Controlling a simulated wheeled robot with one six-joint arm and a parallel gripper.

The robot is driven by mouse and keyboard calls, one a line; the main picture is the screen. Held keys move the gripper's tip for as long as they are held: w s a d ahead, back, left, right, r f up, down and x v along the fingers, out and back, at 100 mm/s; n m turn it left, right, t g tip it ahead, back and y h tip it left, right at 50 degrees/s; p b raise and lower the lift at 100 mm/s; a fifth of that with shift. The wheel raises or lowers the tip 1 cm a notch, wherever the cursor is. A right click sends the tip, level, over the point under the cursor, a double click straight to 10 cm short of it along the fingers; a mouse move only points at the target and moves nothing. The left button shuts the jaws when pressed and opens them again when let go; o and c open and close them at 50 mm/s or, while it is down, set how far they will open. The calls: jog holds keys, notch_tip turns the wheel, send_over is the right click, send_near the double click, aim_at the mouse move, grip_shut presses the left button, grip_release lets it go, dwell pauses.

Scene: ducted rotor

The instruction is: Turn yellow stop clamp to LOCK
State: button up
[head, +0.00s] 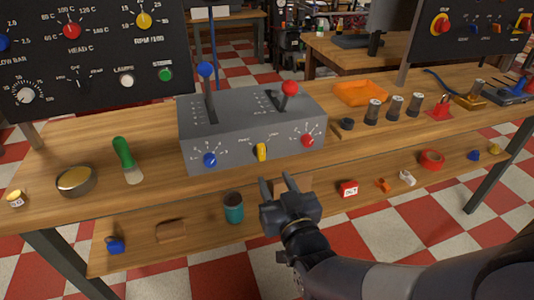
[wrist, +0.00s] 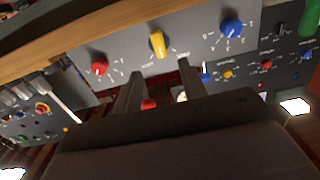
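The yellow stop clamp (head: 261,152) is a small yellow lever knob on the front face of a grey control box (head: 225,155), between a blue knob (head: 210,160) and a red knob (head: 307,141). In the wrist view the yellow clamp (wrist: 158,44) stands beyond the fingers, with labels beside it too blurred to read. My gripper (head: 277,187) is in front of and below the box, its fingers pointing toward the clamp. The fingers are apart with a gap between them (wrist: 158,85), open and empty, not touching the clamp.
Two levers, blue-topped (head: 205,70) and red-topped (head: 290,88), rise from the box. A green-handled scraper (head: 124,155) and a round tin (head: 76,181) lie left. Space directly before the clamp looks clear.

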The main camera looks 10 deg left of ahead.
aim_at(262, 155)
jog(key=x, duration=0.9)
jog(key=shift+d, duration=0.1)
jog(key=shift+c, duration=0.2)
grip_shut()
